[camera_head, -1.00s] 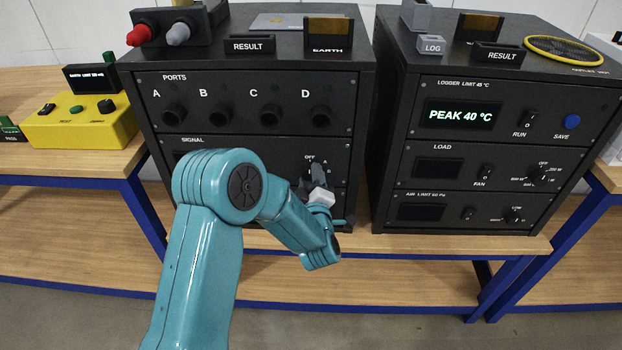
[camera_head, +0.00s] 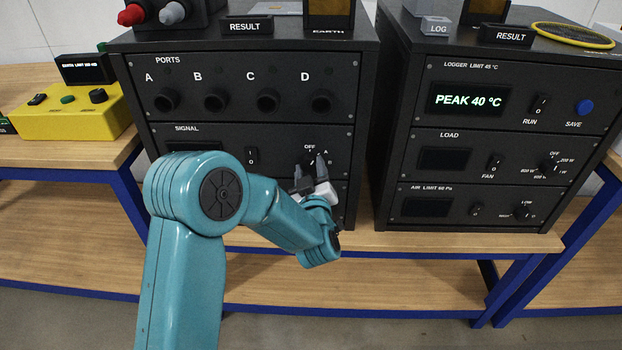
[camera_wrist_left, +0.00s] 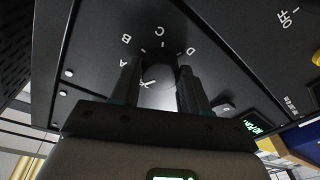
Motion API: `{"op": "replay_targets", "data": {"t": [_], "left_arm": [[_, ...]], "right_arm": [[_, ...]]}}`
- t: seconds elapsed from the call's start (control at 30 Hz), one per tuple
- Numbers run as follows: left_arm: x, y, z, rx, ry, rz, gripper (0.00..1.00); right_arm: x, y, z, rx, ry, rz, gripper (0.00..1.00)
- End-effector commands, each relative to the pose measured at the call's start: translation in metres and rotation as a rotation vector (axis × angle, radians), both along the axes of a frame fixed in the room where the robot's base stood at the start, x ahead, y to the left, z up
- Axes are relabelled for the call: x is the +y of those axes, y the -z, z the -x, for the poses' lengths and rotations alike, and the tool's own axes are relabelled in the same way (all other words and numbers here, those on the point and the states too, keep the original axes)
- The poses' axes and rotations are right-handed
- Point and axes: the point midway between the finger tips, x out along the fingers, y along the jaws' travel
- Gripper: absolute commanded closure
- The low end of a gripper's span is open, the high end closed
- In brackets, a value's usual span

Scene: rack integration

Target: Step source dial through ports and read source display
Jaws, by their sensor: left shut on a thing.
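The source dial (camera_head: 311,158) is on the SIGNAL panel of the left rack, with OFF and A readable beside it. My left gripper (camera_head: 310,172) is at this dial, shut on it. In the left wrist view, the fingers of my left gripper (camera_wrist_left: 158,92) stand either side of the round dial (camera_wrist_left: 158,76), with letters A, B, C and D around it. The pointer's exact setting is unclear. The source display (camera_head: 194,147) is mostly hidden behind my left arm; no reading shows. Ports A to D (camera_head: 242,101) are empty sockets above. My right gripper is out of view.
A rocker switch (camera_head: 251,156) sits left of the source dial. A yellow box (camera_head: 72,117) stands left on the wooden bench (camera_head: 400,240). A gap separates the two racks.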

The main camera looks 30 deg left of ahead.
Motion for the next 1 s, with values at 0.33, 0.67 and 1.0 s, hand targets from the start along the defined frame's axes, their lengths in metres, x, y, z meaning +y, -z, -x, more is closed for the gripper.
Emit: {"op": "replay_targets", "data": {"t": [0.33,0.67,1.0], "left_arm": [[0.0,0.004,0.001,0.13,0.001,-0.204,0.86],[0.001,0.003,0.001,0.185,0.001,-0.293,0.86],[0.001,0.003,0.001,0.194,0.001,-0.305,0.86]], "right_arm": [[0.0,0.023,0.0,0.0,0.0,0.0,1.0],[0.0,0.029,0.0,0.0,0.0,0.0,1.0],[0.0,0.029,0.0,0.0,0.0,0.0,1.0]]}}
